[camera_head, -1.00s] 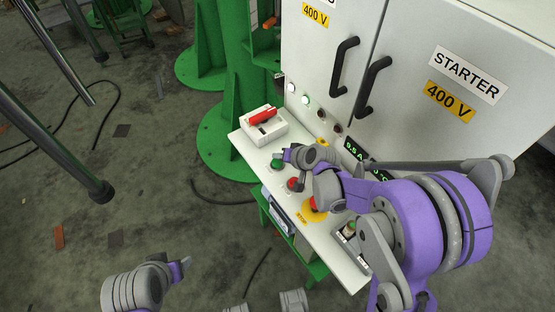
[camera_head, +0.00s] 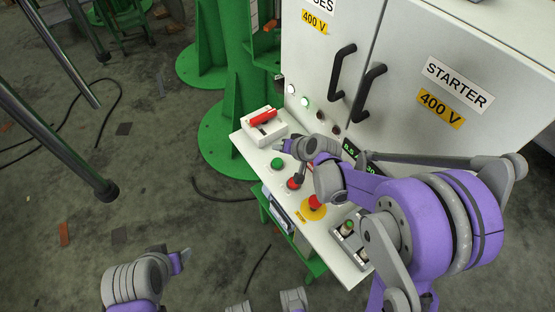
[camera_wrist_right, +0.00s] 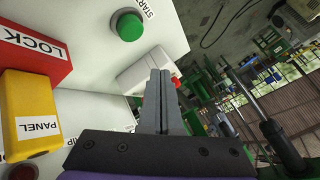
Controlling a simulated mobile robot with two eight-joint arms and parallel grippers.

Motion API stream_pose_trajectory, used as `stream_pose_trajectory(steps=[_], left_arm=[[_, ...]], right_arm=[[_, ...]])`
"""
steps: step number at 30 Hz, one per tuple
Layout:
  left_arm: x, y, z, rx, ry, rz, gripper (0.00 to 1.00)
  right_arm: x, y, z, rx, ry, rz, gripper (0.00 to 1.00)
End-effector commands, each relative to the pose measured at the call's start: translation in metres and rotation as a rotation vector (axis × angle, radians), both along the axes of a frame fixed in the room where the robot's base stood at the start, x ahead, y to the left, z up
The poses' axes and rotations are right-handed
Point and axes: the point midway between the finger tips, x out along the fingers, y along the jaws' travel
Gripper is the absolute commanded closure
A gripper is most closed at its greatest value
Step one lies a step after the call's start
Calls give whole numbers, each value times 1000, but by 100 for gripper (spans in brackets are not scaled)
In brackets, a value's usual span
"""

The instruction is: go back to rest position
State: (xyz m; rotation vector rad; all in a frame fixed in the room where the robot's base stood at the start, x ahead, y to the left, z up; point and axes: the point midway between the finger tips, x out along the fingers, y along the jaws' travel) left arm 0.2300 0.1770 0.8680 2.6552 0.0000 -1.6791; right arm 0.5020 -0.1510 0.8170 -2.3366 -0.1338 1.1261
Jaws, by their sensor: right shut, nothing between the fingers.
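My right gripper (camera_head: 280,147) is over the sloping white control panel (camera_head: 333,245), at its upper part near the green button (camera_head: 278,163). In the right wrist view its two fingers (camera_wrist_right: 160,78) are together with nothing between them. That green button shows there too (camera_wrist_right: 130,26), apart from the fingers. My left gripper (camera_head: 186,255) is at the lower left over the floor, away from the panel; its finger opening cannot be made out.
A white box with a red handle (camera_head: 263,117) stands at the panel's upper end. A red emergency button (camera_head: 315,202) and a grey cabinet (camera_head: 425,60) are close to my right arm. The wrist view shows red LOCK (camera_wrist_right: 32,50) and yellow PANEL (camera_wrist_right: 36,112) blocks. Floor at left is mostly free.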

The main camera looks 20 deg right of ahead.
Motion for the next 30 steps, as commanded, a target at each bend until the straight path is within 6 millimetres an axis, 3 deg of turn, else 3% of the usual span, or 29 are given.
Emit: stream_pose_trajectory(steps=[22, 26, 30], left_arm=[[0, 0, 1, 0, 0, 0, 38], [1, 0, 7, 0, -2, 0, 38], [3, 0, 18, 0, -7, 0, 38]], right_arm=[[-4, 1, 4, -8, 3, 4, 100], [-26, 3, 25, -50, 20, 27, 100], [-70, 5, 58, -137, 56, 70, 100]])
